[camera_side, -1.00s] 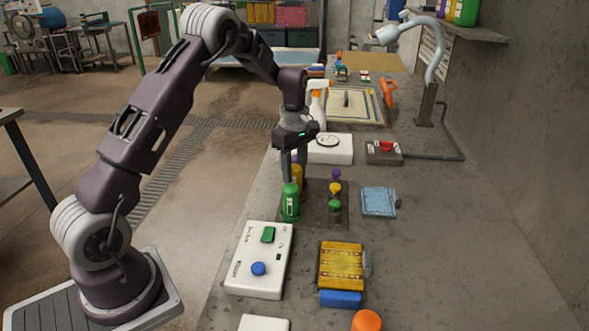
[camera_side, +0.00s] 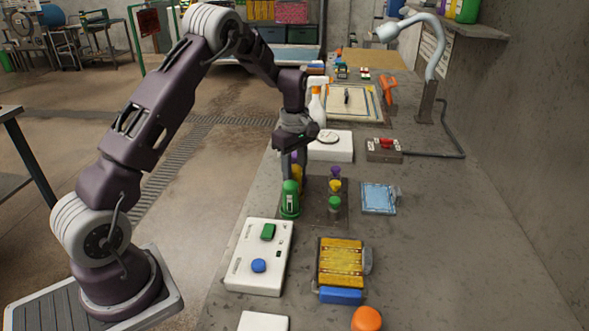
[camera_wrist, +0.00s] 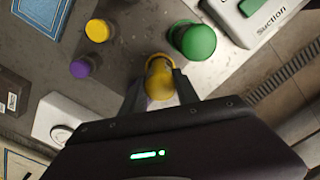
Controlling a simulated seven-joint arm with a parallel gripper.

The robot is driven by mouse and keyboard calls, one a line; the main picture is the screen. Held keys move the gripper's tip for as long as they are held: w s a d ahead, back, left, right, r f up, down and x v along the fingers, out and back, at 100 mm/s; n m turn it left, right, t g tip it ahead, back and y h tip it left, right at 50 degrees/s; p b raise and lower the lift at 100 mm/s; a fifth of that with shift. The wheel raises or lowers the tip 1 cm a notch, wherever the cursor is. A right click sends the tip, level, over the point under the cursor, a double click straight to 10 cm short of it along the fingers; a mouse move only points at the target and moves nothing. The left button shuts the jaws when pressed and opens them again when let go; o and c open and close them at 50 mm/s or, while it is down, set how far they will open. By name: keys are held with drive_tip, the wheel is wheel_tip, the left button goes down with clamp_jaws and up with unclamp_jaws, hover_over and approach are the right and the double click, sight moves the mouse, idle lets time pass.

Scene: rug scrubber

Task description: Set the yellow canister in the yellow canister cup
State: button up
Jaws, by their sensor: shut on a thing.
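The yellow canister (camera_wrist: 159,80) is between the fingers of my gripper (camera_wrist: 160,88), which is shut on it. In the side view my gripper (camera_side: 291,168) is behind the green canister, and only part of the yellow canister (camera_side: 303,172) shows. The yellow canister cup (camera_side: 335,187) is to the right, in the middle of a row of small cups; in the wrist view the yellow cup (camera_wrist: 97,30) is at upper left, apart from the canister. I cannot tell whether the canister is lifted.
A green canister (camera_side: 290,201) stands close to my gripper. A purple cup (camera_side: 335,172) and a green cup (camera_side: 334,204) flank the yellow one. A white control box (camera_side: 259,256) is nearer the camera, and a white scale-like box (camera_side: 333,147) is behind.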

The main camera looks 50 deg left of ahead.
drive_tip(key=o, duration=1.3)
drive_tip(key=shift+o, duration=0.2)
wheel_tip(320, 180, up, 7)
drive_tip(key=shift+r, duration=0.1)
